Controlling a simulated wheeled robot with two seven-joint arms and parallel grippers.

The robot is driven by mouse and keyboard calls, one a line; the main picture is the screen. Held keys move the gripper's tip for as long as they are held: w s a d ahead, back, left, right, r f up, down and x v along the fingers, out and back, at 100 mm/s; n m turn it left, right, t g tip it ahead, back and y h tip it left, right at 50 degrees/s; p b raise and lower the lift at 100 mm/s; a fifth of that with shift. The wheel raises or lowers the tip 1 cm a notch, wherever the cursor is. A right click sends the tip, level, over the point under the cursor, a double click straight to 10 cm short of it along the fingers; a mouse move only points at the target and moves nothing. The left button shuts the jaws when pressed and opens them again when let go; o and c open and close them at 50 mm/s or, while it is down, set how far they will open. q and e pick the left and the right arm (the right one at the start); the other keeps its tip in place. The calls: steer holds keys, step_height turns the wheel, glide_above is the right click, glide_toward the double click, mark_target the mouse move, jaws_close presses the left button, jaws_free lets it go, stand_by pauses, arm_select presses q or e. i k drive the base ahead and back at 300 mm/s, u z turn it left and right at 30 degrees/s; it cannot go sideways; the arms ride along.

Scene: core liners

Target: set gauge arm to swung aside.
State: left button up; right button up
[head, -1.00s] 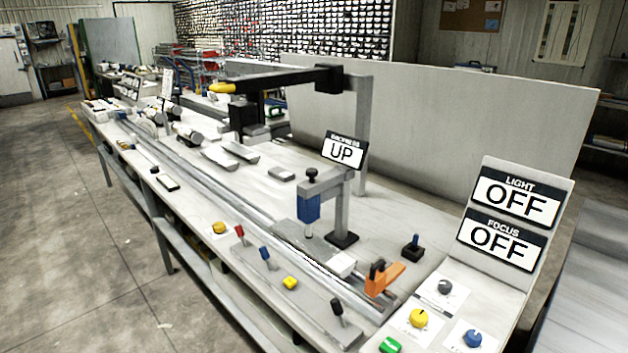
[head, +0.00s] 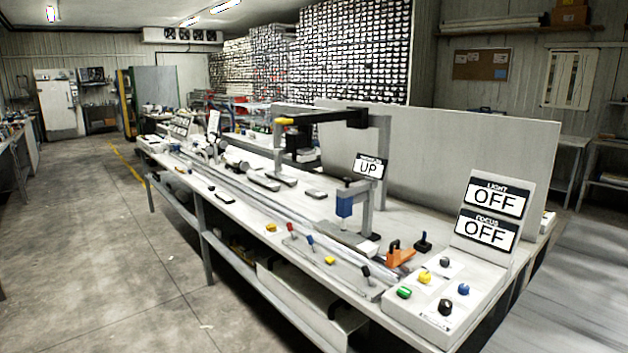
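A long black arm with a yellow tip (head: 322,118) reaches left from the top of a tall grey post (head: 382,160) at the back of the bench. It looks like the gauge arm, but no label on it can be read. A black block with grey parts (head: 298,148) shows under its left end. A shorter grey stand (head: 365,215) holds a blue press head (head: 344,204) over the rail, with a sign reading UP (head: 369,167) above it. Neither of my grippers is in view.
The long bench (head: 235,212) carries a metal rail, small levers (head: 310,242), an orange clamp (head: 399,257) and a control panel with several knobs (head: 424,278). Two signs (head: 492,215) read OFF. A grey partition (head: 470,160) stands behind. The floor at left (head: 90,240) is clear.

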mark_target(347, 195)
steer(key=u, duration=0.45)
steer(key=i, duration=1.35)
steer(key=z, duration=0.8)
